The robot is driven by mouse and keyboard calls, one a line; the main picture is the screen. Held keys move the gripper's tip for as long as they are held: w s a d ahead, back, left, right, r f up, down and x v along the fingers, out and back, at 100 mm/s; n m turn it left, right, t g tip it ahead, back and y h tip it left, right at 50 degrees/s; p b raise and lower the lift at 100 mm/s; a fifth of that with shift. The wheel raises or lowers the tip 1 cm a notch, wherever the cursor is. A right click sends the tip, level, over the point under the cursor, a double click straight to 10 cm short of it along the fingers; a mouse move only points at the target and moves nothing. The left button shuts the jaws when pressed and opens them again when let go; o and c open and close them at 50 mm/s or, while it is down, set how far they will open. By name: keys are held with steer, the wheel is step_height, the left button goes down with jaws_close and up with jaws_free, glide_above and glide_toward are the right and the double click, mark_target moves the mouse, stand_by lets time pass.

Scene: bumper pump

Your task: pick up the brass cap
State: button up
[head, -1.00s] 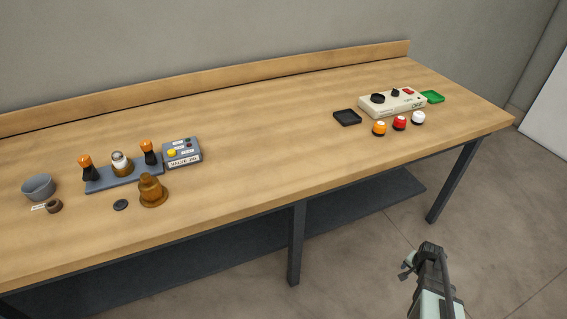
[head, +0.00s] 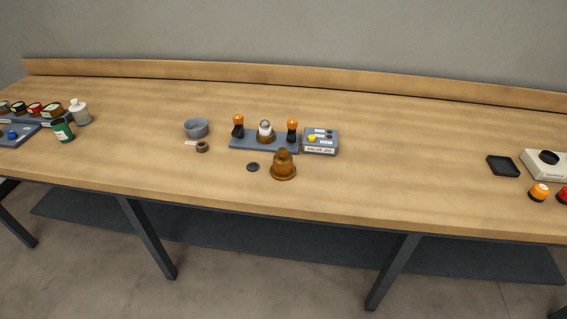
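The brass cap (head: 283,167) is a brown-gold, stepped, bell-like piece. It stands upright on the wooden bench (head: 400,190), near the front edge and in front of the grey valve base (head: 248,144). On that base are two black posts with orange tops (head: 238,122) and, between them, a brass fitting with a pale, shiny top (head: 265,130). A small grey box labelled as a valve (head: 320,142) with a yellow button joins its right side. My gripper is outside the head view now, so its fingers are hidden.
A small black disc (head: 253,167) lies just left of the cap. A small brown ring (head: 202,147) and a grey bowl (head: 196,128) are further left. A green can (head: 62,130) and white bottle (head: 80,112) stand far left. A black tray (head: 503,166) is at right, with clear bench between.

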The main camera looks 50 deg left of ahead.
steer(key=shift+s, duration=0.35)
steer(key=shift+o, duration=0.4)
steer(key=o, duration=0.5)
